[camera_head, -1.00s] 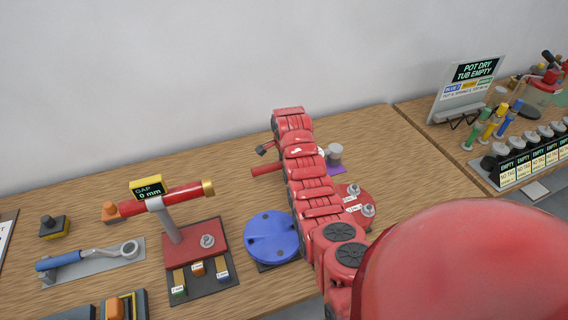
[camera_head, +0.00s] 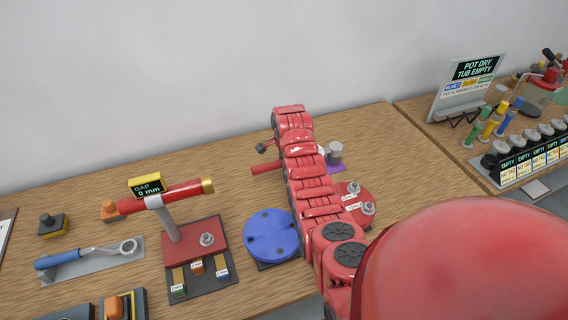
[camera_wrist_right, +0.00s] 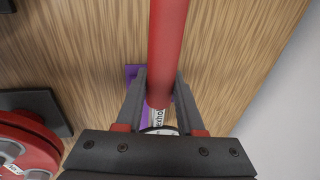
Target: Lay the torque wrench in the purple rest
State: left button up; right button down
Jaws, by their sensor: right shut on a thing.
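A red bar (camera_wrist_right: 167,45), which looks like the torque wrench's handle, runs between the fingers of my right gripper (camera_wrist_right: 159,85) in the wrist view. The gripper is shut on it, above the wood. One end of the bar (camera_head: 267,170) sticks out left of my right arm in the head view; the arm hides the rest and most of the gripper. The purple rest (camera_head: 336,168) shows partly behind the arm, with a grey round post beside it. Purple also shows under the fingers in the wrist view (camera_wrist_right: 132,71). I cannot tell whether bar and rest touch. My left gripper is out of view.
A red disc with bolts (camera_head: 354,207) and a blue disc (camera_head: 271,236) flank my right arm. A red gap stand (camera_head: 190,242) and a blue-handled ring spanner (camera_head: 87,258) are further left. A sign (camera_head: 468,92) and bottles stand right. The bench's back middle is clear.

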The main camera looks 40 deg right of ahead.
jog(key=shift+r+b, duration=0.1)
jog(key=shift+b, duration=0.25)
dwell(0.3)
dwell(0.4)
jog(key=shift+s+b+x, duration=0.1)
jog(key=shift+b+x, duration=0.25)
jog(key=shift+x, duration=0.25)
jog(key=shift+s+b+x, duration=0.15)
jog(key=shift+b+x, duration=0.15)
jog(key=shift+x, duration=0.3)
jog(key=shift+c, duration=2.2)
grip_release()
jog(key=shift+a, duration=0.15)
